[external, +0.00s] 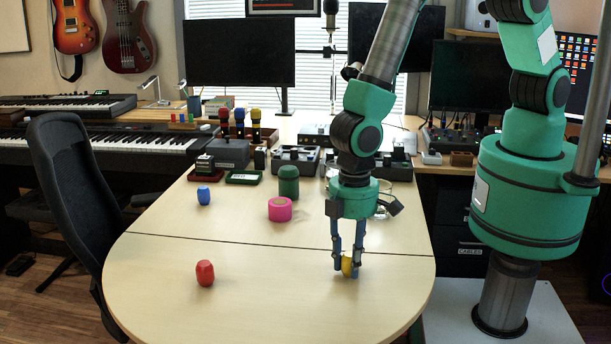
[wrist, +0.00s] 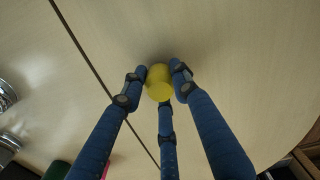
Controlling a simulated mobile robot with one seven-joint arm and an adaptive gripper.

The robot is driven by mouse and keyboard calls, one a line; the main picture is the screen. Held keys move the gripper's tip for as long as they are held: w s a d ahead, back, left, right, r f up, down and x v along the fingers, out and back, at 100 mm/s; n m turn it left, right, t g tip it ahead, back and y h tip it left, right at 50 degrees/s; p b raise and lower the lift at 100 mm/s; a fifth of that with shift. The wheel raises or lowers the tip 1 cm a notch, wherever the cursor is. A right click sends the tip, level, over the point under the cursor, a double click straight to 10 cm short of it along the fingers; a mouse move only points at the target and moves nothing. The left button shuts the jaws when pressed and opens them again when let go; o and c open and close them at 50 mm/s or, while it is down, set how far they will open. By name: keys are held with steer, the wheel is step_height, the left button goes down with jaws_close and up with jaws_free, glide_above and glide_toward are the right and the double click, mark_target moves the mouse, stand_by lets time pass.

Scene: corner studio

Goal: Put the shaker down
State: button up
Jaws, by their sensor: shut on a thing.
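The yellow shaker (external: 347,267) is between the fingertips of my gripper (external: 347,262), at the right part of the table in the external view. My gripper is shut on it and points down. In the wrist view the shaker (wrist: 159,83) shows as a yellow round top held among my blue fingers (wrist: 160,85). Its lower end is close to the tabletop; I cannot tell whether it touches. A red shaker-like piece (external: 205,273) stands on the table at the front left. A similar blue piece (external: 203,195) stands farther back on the left.
A pink ring-shaped roll (external: 279,209) and a dark green cylinder (external: 288,181) stand behind my gripper. Small devices (external: 296,158) line the table's back. A seam crosses the light wood table (external: 270,300). The table is clear between the red piece and my gripper. A black chair (external: 75,190) is at left.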

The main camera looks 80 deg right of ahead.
mark_target(350, 253)
steer(key=shift+f, duration=0.1)
steer(key=o, duration=1.1)
step_height(350, 253, up, 12)
steer(key=p, duration=0.2)
steer(key=shift+p, duration=0.4)
steer(key=shift+r, duration=0.2)
